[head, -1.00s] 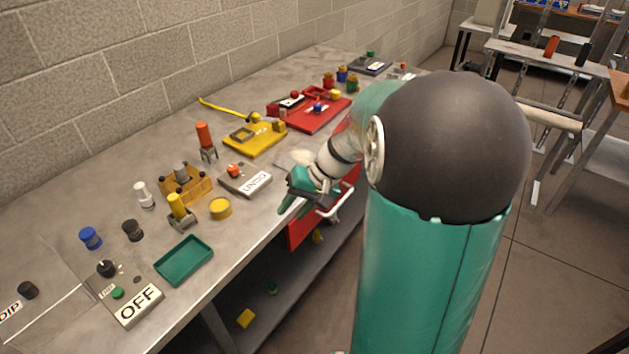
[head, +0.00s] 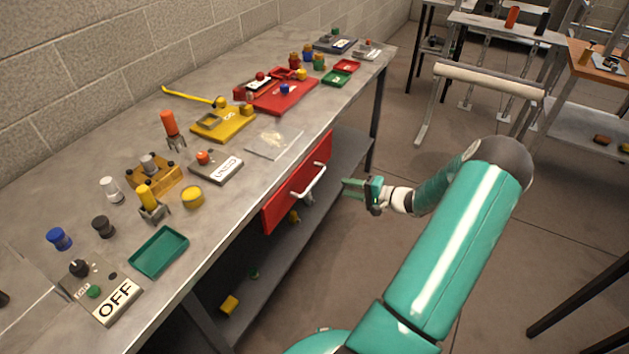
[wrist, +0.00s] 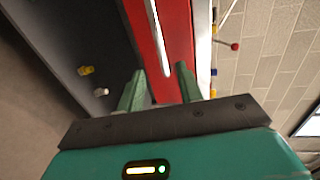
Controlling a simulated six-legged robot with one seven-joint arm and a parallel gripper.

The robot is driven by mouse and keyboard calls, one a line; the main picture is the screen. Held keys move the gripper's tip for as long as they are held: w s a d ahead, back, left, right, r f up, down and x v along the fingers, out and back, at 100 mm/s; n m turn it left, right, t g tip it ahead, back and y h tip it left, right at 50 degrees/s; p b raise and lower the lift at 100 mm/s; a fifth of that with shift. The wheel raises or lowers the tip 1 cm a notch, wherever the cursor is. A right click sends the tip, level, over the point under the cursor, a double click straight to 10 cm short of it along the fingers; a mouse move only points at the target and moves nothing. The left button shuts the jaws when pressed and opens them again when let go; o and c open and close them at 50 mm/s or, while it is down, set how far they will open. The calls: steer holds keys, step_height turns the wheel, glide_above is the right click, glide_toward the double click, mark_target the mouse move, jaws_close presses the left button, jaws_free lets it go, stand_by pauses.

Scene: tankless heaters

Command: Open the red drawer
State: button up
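The red drawer (head: 283,201) is under the front edge of the workbench, and its front looks roughly in line with that edge. Its pale bar handle (head: 312,182) sticks out from the front. My gripper (head: 352,188) is to the right of the handle in the head view, out over the floor side, apart from it and empty. In the wrist view my gripper (wrist: 160,88) has its two green fingers spread. The handle (wrist: 157,40) shows beyond the gap between them, against the red drawer front (wrist: 180,45).
The workbench (head: 225,232) top carries a green tray (head: 160,252), an OFF box (head: 108,300), a yellow board (head: 222,124) and a red board (head: 285,98). A lower shelf (head: 262,290) holds small yellow and green pieces. Floor is open right of the bench.

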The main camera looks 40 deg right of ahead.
mark_target(315, 178)
steer(key=x, duration=1.3)
steer(key=shift+f, duration=0.1)
jaws_close()
